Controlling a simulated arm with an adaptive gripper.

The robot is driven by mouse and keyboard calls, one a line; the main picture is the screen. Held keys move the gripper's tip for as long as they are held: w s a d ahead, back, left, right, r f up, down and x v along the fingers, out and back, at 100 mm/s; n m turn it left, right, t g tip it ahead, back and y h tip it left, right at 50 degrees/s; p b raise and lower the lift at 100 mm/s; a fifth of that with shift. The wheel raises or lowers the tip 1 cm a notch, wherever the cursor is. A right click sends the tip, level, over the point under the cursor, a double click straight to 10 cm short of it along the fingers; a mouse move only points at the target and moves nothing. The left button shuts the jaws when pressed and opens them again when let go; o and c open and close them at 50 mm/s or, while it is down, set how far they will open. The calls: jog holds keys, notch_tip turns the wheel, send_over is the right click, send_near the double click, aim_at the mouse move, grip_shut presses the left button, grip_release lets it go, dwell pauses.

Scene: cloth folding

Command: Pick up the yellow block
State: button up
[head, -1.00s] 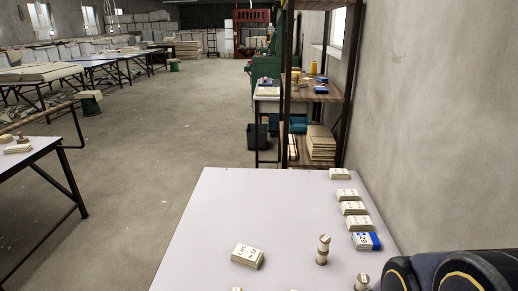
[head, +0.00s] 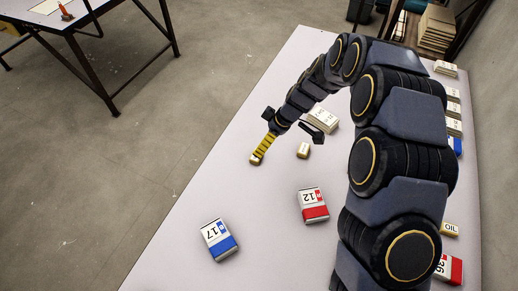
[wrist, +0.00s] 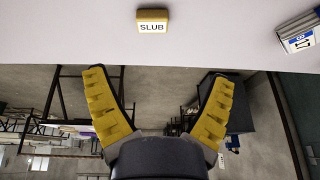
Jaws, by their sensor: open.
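The yellow block (wrist: 152,16) lies on the pale table at the top of the wrist view, with a white face lettered "SLUB" turned towards the camera. My gripper (wrist: 158,74) is open and empty, its yellow ribbed fingers spread wide. The block is beyond the fingertips, roughly centred between them and apart from both. In the head view my gripper (head: 264,148) is over the left middle of the table, with one yellow finger plain.
A blue-and-white "17" block (head: 218,240) and a red-and-white "12" block (head: 313,205) lie nearer on the table (head: 185,265). A pale block (head: 322,119) lies beyond. An "OIL" block (head: 449,229) and a red "36" block (head: 449,268) are at the right, past my arm.

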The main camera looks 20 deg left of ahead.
aim_at(256, 157)
jog(key=shift+n, duration=0.5)
jog(key=x, duration=0.4)
jog(key=shift+w, duration=0.4)
jog(key=shift+d+x, duration=0.2)
jog(key=shift+x, duration=1.55)
jog(key=shift+d+x, duration=0.25)
jog(key=shift+x, duration=1.5)
jog(key=shift+w+f, duration=0.15)
jog(key=shift+f, duration=0.05)
jog(key=c, duration=1.1)
